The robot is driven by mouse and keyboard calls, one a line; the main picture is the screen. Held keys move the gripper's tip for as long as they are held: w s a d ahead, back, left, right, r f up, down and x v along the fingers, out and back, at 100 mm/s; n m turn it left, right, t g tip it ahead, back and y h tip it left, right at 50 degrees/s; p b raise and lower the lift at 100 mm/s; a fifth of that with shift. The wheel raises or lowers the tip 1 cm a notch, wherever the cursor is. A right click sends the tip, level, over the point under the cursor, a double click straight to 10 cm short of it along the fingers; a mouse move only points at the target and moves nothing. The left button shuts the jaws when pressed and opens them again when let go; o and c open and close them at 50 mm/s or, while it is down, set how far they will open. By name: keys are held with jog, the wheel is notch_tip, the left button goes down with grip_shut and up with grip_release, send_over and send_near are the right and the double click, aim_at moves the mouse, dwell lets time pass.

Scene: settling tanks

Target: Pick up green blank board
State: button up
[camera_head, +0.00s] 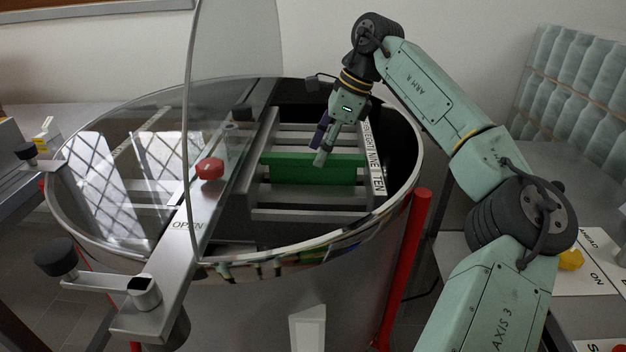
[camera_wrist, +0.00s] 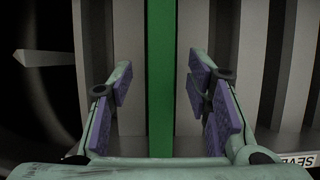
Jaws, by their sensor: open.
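The green blank board (camera_head: 312,168) sits upright in a slot among grey slats inside the round steel tank. My gripper (camera_head: 321,146) is above the board, near its upper edge, with its fingers pointing down. In the wrist view the board is a narrow green strip (camera_wrist: 160,60) running between my gripper's (camera_wrist: 160,98) two purple-padded fingers. The fingers are open, with a gap on each side of the strip. No contact with the board shows. The board's lower part is hidden in the tank.
Grey slats (camera_head: 310,215) lie parallel to the board, with a label strip (camera_head: 377,172) along their right ends. The tank rim (camera_head: 418,150) curves close on the right. A raised clear lid (camera_head: 232,60) and a metal bar with a red knob (camera_head: 210,168) stand left.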

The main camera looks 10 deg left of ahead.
aim_at(313, 182)
jog(key=x, duration=0.4)
jog(key=shift+a, duration=0.25)
jog(key=shift+c, duration=0.4)
grip_shut()
jog(key=shift+r+p, duration=0.1)
jog(key=shift+p, duration=0.2)
